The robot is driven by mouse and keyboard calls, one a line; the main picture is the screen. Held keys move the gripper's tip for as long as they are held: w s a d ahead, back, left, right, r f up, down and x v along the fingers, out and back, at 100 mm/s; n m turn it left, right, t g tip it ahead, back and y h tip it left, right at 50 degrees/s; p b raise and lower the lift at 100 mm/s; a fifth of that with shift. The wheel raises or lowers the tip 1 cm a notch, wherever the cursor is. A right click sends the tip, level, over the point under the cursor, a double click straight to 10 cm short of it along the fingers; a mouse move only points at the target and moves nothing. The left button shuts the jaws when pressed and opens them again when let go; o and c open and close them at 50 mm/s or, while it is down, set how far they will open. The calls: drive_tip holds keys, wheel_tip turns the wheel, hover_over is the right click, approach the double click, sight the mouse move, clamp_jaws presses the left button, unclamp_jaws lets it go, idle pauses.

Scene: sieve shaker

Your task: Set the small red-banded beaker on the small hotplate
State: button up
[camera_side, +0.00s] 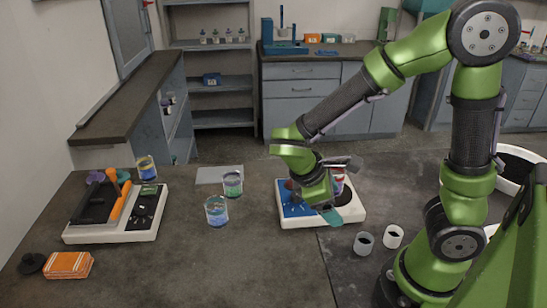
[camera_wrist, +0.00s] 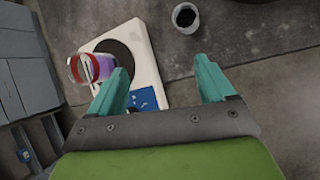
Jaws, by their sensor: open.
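The small red-banded beaker (camera_side: 338,184) is partly hidden behind my gripper in the side view. In the wrist view the beaker (camera_wrist: 84,68) shows a red rim band and purple-red contents, and its base overlaps the dark round plate. The hotplate (camera_side: 350,214) is white with a blue panel and a dark disc; it also shows in the wrist view (camera_wrist: 146,60). The beaker appears to stand on the disc; its exact contact is hidden. My gripper (camera_wrist: 163,84) is open with nothing between its teal fingers. The beaker lies outside the left finger in the wrist view.
Blue-green (camera_side: 232,184) and blue (camera_side: 216,211) beakers stand left of the hotplate. Two small dark-filled cups (camera_side: 364,243) (camera_side: 393,236) are at its front right. Another white device (camera_side: 112,232) with orange-handled items and a yellow-banded beaker (camera_side: 147,168) is at left.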

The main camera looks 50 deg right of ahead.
drive_tip(key=a+r+m+t+y, duration=0.4)
drive_tip(key=r+m+t+y, duration=0.3)
drive_tip(key=r+m+t, duration=0.3)
wheel_tip(320, 180, up, 3)
drive_tip(key=shift+w+a+r+m+y, duration=0.25)
drive_tip(key=shift+m+y, duration=0.15)
drive_tip(key=shift+m, duration=0.1)
idle(0.3)
